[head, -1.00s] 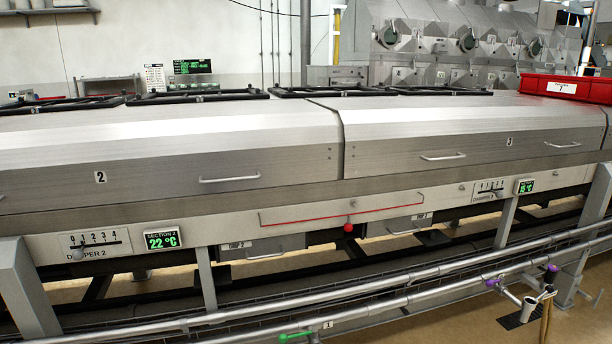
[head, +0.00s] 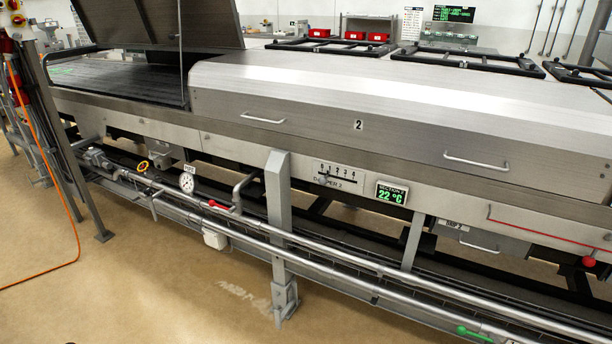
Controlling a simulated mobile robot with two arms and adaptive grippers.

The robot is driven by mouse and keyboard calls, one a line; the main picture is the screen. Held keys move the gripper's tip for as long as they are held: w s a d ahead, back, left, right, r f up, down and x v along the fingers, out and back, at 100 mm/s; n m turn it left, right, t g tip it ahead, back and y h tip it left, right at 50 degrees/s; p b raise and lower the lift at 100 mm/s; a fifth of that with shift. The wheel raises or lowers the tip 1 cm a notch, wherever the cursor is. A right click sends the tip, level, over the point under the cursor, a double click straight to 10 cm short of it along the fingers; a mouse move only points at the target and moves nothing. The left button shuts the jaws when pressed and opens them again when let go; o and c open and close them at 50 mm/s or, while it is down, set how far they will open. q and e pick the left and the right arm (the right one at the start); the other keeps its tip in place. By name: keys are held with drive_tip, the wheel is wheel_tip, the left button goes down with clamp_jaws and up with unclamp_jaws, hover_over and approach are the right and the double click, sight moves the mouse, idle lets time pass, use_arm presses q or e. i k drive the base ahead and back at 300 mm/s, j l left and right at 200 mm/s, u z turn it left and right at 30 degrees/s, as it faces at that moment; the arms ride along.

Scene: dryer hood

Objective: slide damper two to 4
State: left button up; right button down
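The damper two plate (head: 350,174) is a pale panel on the front rail below hood section 2. It has a dark slot under a scale from 0 to 4. Its small grey slider knob (head: 325,180) sits at the low end, around 0 to 1; the exact mark is too small to tell. The knob hangs over part of the "DAMPER 2" lettering. Neither of my grippers is in view.
A grey post (head: 278,205) stands just left of the damper plate. A green section 2 display (head: 391,194) is at its right. Steel pipes (head: 330,262) run low in front. An open hood lid (head: 185,22) is at left. Bare floor (head: 150,290) lies in front.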

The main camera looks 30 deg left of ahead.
sight(323, 181)
drive_tip(key=u, duration=1)
